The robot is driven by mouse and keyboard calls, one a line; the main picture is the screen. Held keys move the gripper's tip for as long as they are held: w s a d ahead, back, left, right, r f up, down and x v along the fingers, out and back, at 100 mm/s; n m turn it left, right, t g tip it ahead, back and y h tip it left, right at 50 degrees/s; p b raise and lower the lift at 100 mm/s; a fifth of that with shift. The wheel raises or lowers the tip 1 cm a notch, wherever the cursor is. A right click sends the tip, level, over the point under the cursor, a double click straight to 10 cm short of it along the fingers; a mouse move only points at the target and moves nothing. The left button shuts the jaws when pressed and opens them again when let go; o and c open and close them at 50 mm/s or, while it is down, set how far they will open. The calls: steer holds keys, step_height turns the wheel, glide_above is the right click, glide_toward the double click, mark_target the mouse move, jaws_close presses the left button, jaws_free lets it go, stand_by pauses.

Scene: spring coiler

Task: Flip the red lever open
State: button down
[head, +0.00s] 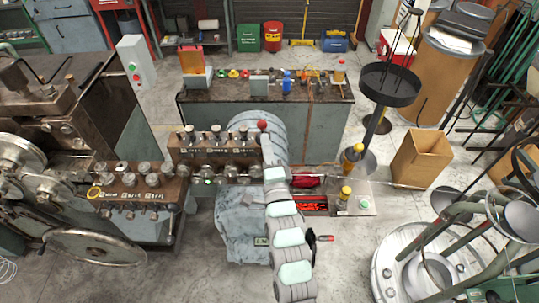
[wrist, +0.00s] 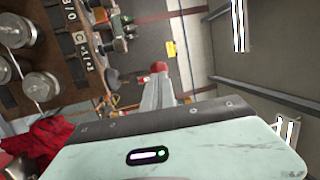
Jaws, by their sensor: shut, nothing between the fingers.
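A round red knob (head: 262,125), which looks like the end of the red lever, shows beyond the end of my arm in the head view. It also shows in the wrist view (wrist: 159,67), right at the tips of my gripper. My gripper (wrist: 159,80) is shut and empty, with its grey fingers pointing at the knob. I cannot tell whether they touch it. The lever's shaft and pivot are hidden behind my gripper. In the head view the gripper (head: 265,140) is small against the grey machine housing.
The coiler's rollers and steel blocks (head: 140,185) stand close on the left. Red cloth (wrist: 35,145) lies near the gripper body. A workbench (head: 325,95) stands behind, and a cardboard box (head: 422,158) to the right.

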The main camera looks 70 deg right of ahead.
steer(key=shift+x, duration=1.1)
steer(key=shift+r+p, duration=0.1)
steer(key=shift+p, duration=0.2)
